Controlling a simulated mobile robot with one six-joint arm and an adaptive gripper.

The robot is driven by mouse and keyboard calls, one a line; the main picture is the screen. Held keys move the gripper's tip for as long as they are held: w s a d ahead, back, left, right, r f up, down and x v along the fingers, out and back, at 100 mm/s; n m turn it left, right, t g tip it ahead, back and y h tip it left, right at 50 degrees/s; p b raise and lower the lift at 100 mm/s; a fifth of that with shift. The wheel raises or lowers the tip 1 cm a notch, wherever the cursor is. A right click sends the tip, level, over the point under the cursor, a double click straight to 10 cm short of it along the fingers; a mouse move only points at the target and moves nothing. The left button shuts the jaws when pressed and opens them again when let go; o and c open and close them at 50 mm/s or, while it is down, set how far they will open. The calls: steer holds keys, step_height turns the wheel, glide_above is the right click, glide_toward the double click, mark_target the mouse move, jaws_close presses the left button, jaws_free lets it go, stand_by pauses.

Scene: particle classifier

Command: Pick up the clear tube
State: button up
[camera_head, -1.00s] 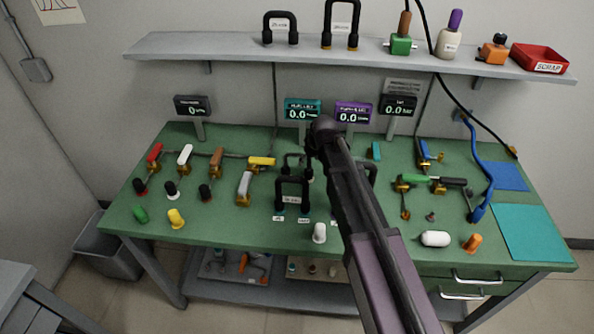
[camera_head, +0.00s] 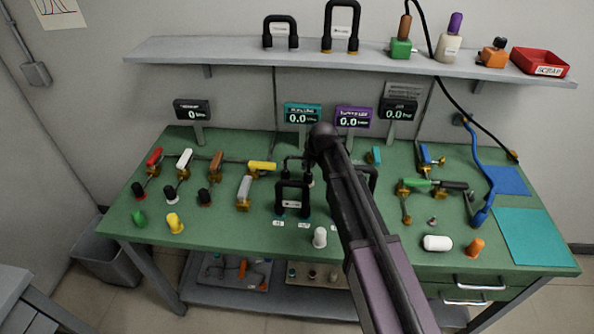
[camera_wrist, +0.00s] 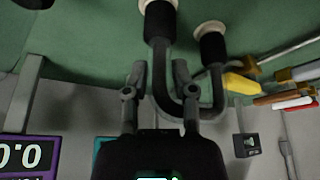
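In the wrist view a U-shaped grey tube (camera_wrist: 163,62) with black collars on pale round fittings stands against the green bench. I take it to be the clear tube, though it looks dark grey rather than clear. My gripper (camera_wrist: 159,70) has its two fingers apart, one on each side of the tube's left leg in the picture, with a gap on both sides. Whether the leg lies fully between the fingertips I cannot tell. In the head view a small dark U tube (camera_head: 291,158) shows just left of my arm's end, which hides my fingers.
A black U-shaped piece with a white label (camera_head: 292,191) stands close in front. Another dark loop (camera_head: 371,172) is partly behind my arm. Coloured valve handles, including a yellow one (camera_head: 262,165), lie left. A white cap (camera_head: 320,237) stands near the front edge. Displays line the back.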

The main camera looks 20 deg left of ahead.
jaws_close()
steer(key=shift+r, duration=0.15)
step_height(320, 180, up, 10)
steer(key=p, duration=1)
stand_by(0.8)
steer(key=shift+r+p, duration=2.15)
steer(key=shift+p, duration=0.15)
steer(key=shift+r, duration=0.1)
steer(key=shift+r+p, duration=1.45)
steer(key=shift+p, duration=0.1)
